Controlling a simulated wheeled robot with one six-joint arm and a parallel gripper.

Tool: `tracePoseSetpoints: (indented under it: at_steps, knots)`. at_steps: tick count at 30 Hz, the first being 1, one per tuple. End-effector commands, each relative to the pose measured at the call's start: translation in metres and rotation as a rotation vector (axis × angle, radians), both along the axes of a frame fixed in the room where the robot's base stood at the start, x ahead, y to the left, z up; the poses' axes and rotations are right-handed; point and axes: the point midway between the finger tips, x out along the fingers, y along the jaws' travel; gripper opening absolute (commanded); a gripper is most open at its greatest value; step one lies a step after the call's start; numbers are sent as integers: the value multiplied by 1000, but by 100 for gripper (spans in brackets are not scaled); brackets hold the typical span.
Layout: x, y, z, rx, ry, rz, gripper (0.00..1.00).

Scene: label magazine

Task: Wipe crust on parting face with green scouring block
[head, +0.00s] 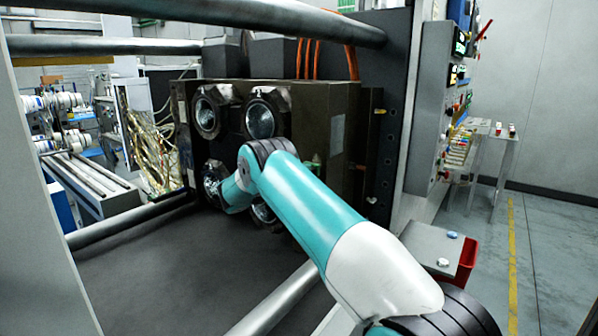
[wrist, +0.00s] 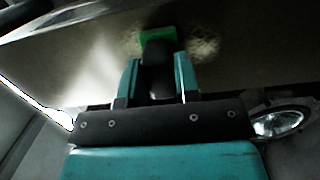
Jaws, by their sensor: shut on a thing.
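In the wrist view my gripper (wrist: 157,65) is shut on a dark holder with the green scouring block (wrist: 157,34) at its far end. The block is at a grey-brown metal surface, the parting face (wrist: 80,58); it appears to touch it, but I cannot be sure. A mottled brownish crust patch (wrist: 205,45) shows on the face just right of the block and partly behind it. In the head view the dark mould block (head: 300,110) stands upright with round cavities (head: 260,120) in its face.
Thick steel tie bars (head: 240,12) run above and below the mould. Orange hoses (head: 351,62) hang at its top.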

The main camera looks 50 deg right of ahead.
Motion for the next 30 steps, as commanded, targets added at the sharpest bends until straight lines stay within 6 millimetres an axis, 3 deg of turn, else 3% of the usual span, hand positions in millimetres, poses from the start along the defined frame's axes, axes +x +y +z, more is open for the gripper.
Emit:
tracePoseSetpoints:
  at_steps: [15,30]
  knots:
    - [-37,-2,1,-1,2,-5,10]
    - [-37,-5,16,-2,-3,-3,10]
